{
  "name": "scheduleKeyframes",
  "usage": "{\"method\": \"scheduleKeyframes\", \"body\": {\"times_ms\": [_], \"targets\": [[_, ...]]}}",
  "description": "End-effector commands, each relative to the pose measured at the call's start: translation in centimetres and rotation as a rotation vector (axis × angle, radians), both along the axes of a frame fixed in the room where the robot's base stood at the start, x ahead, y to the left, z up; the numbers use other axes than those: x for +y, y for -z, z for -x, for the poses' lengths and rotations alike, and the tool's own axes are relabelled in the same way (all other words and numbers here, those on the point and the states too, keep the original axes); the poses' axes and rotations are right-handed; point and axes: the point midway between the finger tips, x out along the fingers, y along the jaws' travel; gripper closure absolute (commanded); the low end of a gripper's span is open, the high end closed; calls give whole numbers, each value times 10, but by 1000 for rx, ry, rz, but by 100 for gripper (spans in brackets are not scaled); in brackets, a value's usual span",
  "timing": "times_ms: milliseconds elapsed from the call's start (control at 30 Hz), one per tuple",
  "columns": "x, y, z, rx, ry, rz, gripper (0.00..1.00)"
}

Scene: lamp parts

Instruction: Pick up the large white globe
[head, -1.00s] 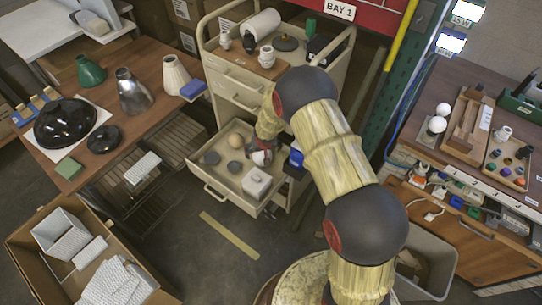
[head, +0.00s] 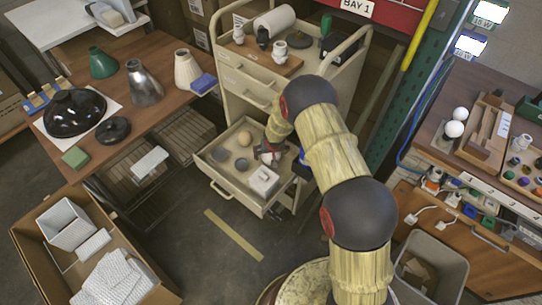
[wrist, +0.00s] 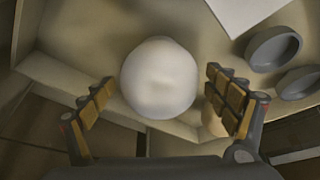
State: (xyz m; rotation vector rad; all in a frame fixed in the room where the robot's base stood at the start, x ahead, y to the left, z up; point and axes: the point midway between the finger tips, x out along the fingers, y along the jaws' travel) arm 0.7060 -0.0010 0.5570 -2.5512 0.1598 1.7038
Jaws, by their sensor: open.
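In the wrist view a large white globe (wrist: 158,77) sits in the open drawer, near its wall, between the two fingers of my gripper (wrist: 162,100). The fingers are spread wide, with a gap on each side of the globe. In the head view my gripper (head: 271,157) is down in the right part of the cart's open drawer (head: 228,187). There my arm and gripper hide most or all of the globe.
The drawer also holds a tan ball (head: 244,139), grey round dishes (wrist: 273,48) and a white box (head: 263,180). In the wrist view a tan rounded thing (wrist: 211,121) is partly behind the right finger.

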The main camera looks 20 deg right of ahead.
Motion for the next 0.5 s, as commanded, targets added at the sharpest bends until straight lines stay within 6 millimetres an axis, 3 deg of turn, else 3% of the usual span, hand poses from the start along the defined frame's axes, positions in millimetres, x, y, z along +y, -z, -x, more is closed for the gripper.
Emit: {"method": "scheduleKeyframes", "body": {"times_ms": [500], "targets": [[0,0,0,1,0,0,39]]}}
